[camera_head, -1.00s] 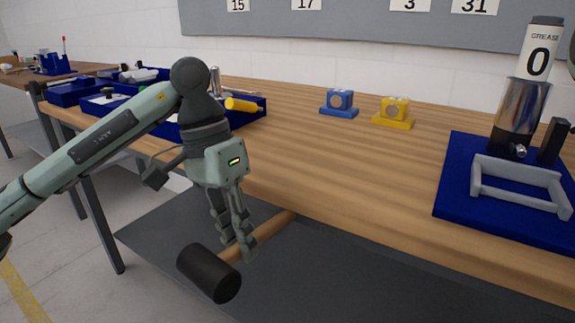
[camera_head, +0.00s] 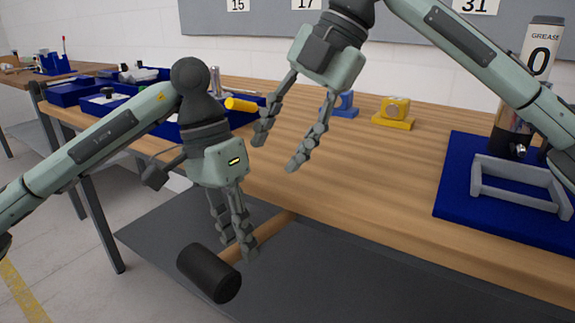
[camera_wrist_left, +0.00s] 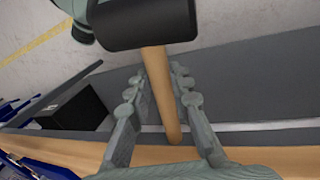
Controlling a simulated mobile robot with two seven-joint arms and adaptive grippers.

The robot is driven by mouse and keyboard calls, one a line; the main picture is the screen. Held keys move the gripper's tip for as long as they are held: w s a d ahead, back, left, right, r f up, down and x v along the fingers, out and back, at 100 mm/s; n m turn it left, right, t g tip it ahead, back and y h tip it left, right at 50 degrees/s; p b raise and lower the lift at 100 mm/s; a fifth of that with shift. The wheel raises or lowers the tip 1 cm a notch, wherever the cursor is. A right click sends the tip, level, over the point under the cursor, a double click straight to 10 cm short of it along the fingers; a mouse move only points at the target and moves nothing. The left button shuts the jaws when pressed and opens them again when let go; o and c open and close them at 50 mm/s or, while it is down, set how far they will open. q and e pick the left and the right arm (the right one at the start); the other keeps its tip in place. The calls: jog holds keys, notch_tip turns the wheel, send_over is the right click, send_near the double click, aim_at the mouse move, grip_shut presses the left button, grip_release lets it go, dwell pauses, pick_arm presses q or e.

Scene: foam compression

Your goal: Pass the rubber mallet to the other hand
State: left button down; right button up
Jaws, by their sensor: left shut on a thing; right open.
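The rubber mallet has a black head (camera_head: 209,273) and a wooden handle (camera_head: 265,232). My left gripper (camera_head: 242,248) is shut on the handle close to the head, in front of the table's front edge. In the left wrist view the black head (camera_wrist_left: 143,22) is at the top and the handle (camera_wrist_left: 160,92) runs down between the fingers (camera_wrist_left: 158,90). My right gripper (camera_head: 277,150) is open and empty above the table, higher than the mallet and apart from it, with its fingers pointing down.
Blue trays (camera_head: 115,104) with parts and a yellow-handled tool (camera_head: 243,105) lie at the table's left. A blue block (camera_head: 345,106) and a yellow block (camera_head: 394,113) stand at the back. A grey frame (camera_head: 520,182) sits on a blue mat (camera_head: 455,200) at right.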

aim_at(255, 231)
jog(key=shift+m+g, duration=0.5)
jog(key=shift+g, duration=0.2)
jog(key=x, duration=0.5)
jog(key=d+x, duration=0.1)
jog(key=x, duration=0.4)
jog(key=d+f+x, duration=0.1)
jog(key=x, duration=0.4)
jog(key=shift+s+d+f, duration=0.1)
jog(key=shift+s+d, duration=0.05)
jog(key=shift+d, duration=0.1)
jog(key=c, duration=0.9)
grip_shut()
pick_arm(q)
jog(key=shift+s+d, duration=0.1)
